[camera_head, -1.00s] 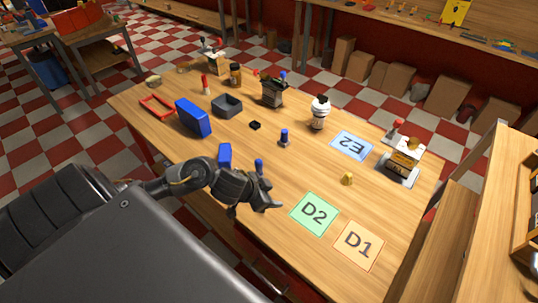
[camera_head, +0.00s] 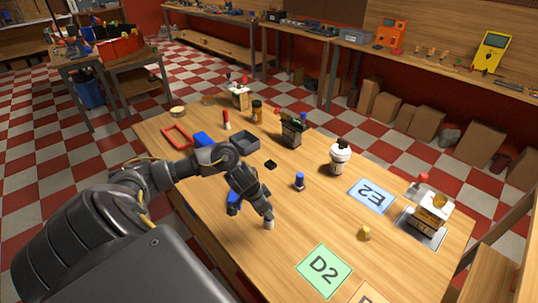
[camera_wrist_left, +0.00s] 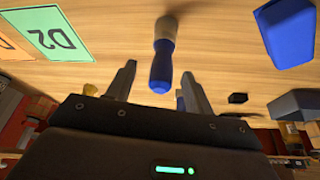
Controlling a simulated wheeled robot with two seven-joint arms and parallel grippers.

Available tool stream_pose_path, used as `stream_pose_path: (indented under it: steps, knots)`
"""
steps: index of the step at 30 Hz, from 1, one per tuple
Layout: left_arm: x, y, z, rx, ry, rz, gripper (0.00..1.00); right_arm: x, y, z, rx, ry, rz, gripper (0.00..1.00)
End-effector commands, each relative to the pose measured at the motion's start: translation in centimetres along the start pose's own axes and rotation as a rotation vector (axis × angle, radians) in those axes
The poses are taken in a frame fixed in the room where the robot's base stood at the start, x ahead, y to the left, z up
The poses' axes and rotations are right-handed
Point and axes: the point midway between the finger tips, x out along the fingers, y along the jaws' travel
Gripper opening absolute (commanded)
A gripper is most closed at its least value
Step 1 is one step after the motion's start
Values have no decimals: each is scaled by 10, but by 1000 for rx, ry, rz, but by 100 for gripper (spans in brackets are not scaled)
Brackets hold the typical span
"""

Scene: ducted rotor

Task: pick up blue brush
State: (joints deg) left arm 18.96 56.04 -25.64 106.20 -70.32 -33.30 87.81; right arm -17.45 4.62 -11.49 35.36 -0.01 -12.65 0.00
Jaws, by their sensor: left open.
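The blue brush (camera_wrist_left: 162,62) stands upright on the wooden table, with its blue handle pointing up toward my left gripper. In the left wrist view it shows between the two fingers of my left gripper (camera_wrist_left: 158,78), which are apart on either side of it. Contact with the brush cannot be made out. In the head view my left gripper (camera_head: 266,209) points down over the brush and hides its handle; only the pale lower end of the brush (camera_head: 268,224) shows. My right gripper is not in view.
A small blue-topped piece (camera_head: 299,181) and a black square (camera_head: 270,165) stand farther back. The green D2 card (camera_head: 324,270) lies to the right.

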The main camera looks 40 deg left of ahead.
Motion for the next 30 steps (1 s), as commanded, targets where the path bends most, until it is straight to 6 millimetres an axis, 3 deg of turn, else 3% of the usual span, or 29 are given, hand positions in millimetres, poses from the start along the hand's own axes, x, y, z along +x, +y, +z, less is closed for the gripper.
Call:
stream_pose_path:
  steps: [7,16,25,30]
  knots:
    - [9,-1,0,-3,-1,0,52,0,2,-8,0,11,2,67]
    - [50,-3,-1,-3,-1,0,52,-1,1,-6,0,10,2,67]
    - [54,-4,-1,-1,0,-2,52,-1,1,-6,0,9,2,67]
    - [54,-4,-1,-1,0,-2,31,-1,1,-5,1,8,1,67]
